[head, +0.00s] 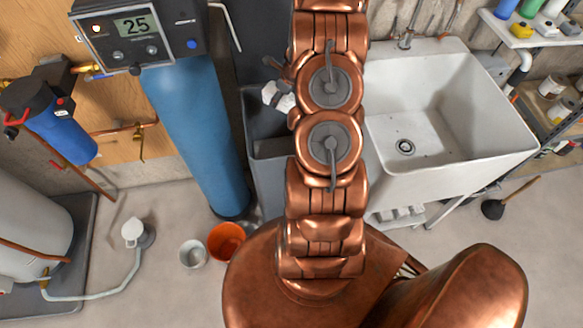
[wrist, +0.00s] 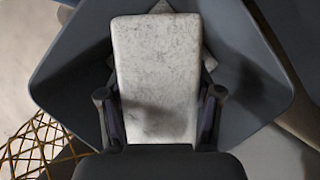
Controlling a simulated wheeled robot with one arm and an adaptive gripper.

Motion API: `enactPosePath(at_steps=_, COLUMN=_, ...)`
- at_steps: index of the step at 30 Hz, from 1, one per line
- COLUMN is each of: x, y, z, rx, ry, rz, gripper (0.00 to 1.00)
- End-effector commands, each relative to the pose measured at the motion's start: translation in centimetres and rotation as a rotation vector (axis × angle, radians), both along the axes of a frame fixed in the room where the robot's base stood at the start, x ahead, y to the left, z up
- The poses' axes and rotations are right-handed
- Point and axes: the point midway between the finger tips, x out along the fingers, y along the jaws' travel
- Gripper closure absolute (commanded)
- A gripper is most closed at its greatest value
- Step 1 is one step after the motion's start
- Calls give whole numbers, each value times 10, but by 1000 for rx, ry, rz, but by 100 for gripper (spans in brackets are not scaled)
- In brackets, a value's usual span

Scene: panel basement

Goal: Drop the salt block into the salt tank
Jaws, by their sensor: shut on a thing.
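The salt block (wrist: 158,65), a pale mottled slab, is held between the two dark fingers of my gripper (wrist: 160,105) in the wrist view. In the head view, the white salt block (head: 280,99) shows just left of my copper arm, with my gripper (head: 274,88) partly hidden by the arm. The salt tank (head: 265,182) is the dark grey open bin between the blue cylinder and the sink. The block is over its opening. In the wrist view, the tank's dark walls (wrist: 70,70) surround the block. A pale edge shows behind the block; I cannot tell what it is.
A tall blue cylinder (head: 200,130) with a display head stands left of the tank. A white sink (head: 440,110) stands to the right, partly behind my arm. An orange bucket (head: 227,240) and a pale bucket (head: 193,253) are on the floor in front.

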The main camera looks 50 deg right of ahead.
Motion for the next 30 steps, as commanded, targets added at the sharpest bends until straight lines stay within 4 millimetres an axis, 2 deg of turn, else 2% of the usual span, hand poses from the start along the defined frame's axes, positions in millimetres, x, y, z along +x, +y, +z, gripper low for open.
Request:
enactPosePath(at_steps=7, x=-5, y=-8, z=-13, rx=-1, ry=-2, rz=-15, gripper=100)
enactPosePath(at_steps=21, x=-4, y=-7, z=-52, rx=-1, ry=-2, rz=-12, gripper=100)
enactPosePath(at_steps=30, x=-3, y=-6, z=-58, rx=0, ry=-2, rz=-11, gripper=100)
